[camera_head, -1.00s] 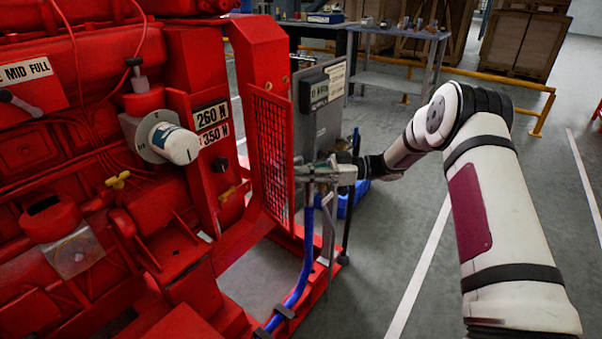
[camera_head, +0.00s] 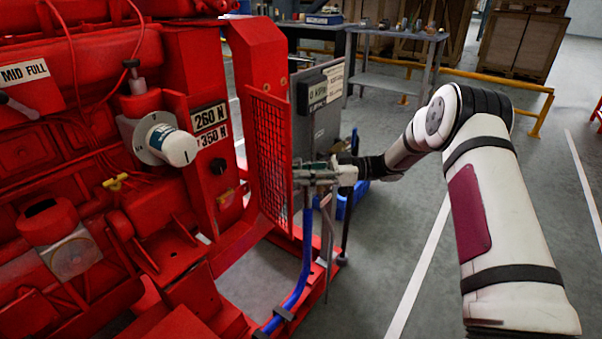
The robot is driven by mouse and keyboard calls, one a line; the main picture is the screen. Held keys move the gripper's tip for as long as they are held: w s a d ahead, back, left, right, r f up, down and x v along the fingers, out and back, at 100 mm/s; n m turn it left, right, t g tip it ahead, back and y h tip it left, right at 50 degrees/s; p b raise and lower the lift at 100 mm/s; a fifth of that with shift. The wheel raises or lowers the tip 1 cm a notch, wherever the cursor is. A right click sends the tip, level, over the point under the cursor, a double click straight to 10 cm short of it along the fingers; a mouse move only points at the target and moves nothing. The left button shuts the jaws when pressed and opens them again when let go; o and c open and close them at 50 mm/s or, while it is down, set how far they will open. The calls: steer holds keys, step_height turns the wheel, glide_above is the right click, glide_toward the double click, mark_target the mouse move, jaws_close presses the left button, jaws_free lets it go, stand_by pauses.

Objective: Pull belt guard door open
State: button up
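The belt guard door (camera_head: 270,155) is a red mesh panel on the right side of the red pumpset (camera_head: 130,150). It stands upright below and in front of a red guard post (camera_head: 258,60). My gripper (camera_head: 303,175) is at the door's right edge, at mid height, with my white arm reaching in from the right. The fingertips are close to or touching the edge. They are too small to tell whether they are shut on it. The door's handle cannot be made out.
A grey panel box (camera_head: 318,105) stands just behind the door. A blue hose (camera_head: 304,265) runs down below my gripper to the red base frame. A grey table (camera_head: 400,45) and a yellow rail (camera_head: 535,105) are farther back. The floor on the right is clear.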

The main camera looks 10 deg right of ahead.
steer(key=d, duration=1.1)
steer(key=shift+d, duration=0.4)
